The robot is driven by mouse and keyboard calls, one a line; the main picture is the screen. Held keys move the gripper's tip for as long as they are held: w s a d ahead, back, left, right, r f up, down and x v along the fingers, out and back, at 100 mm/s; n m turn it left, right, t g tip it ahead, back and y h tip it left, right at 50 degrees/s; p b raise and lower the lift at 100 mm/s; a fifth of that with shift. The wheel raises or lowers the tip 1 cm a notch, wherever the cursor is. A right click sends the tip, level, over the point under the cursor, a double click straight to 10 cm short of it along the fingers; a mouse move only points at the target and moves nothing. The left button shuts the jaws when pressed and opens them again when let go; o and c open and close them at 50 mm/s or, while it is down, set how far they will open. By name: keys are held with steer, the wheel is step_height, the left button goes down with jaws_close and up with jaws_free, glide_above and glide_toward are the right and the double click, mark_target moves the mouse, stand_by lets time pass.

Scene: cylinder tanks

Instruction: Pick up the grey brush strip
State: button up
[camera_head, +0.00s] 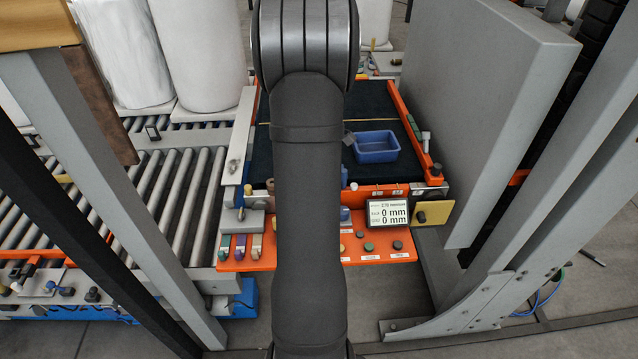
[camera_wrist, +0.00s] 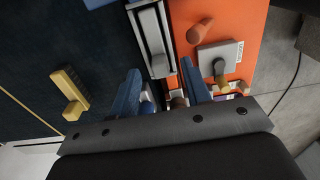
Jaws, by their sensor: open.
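In the wrist view, a long light-grey strip (camera_wrist: 152,38) with a darker frame lies at the top centre, along the edge between the dark mat and the orange panel. It may be the grey brush strip; I cannot tell for sure. My gripper (camera_wrist: 160,88) shows as two blue fingers spread apart, with nothing held between them. The lower end of the grey strip lies between the fingertips in the picture; contact cannot be judged. In the head view my arm hides the gripper and the middle of the bench, and I cannot make out the strip there.
A blue tray (camera_head: 376,152) sits on the dark mat (camera_head: 372,100). A display (camera_head: 388,214) stands at the orange panel (camera_head: 375,255). A yellow block (camera_wrist: 70,90) lies left of my fingers. Rollers (camera_head: 165,185) run left; a tall grey panel (camera_head: 480,110) stands right.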

step_height(320, 180, down, 2)
steer(key=shift+f, duration=0.1)
jaws_close()
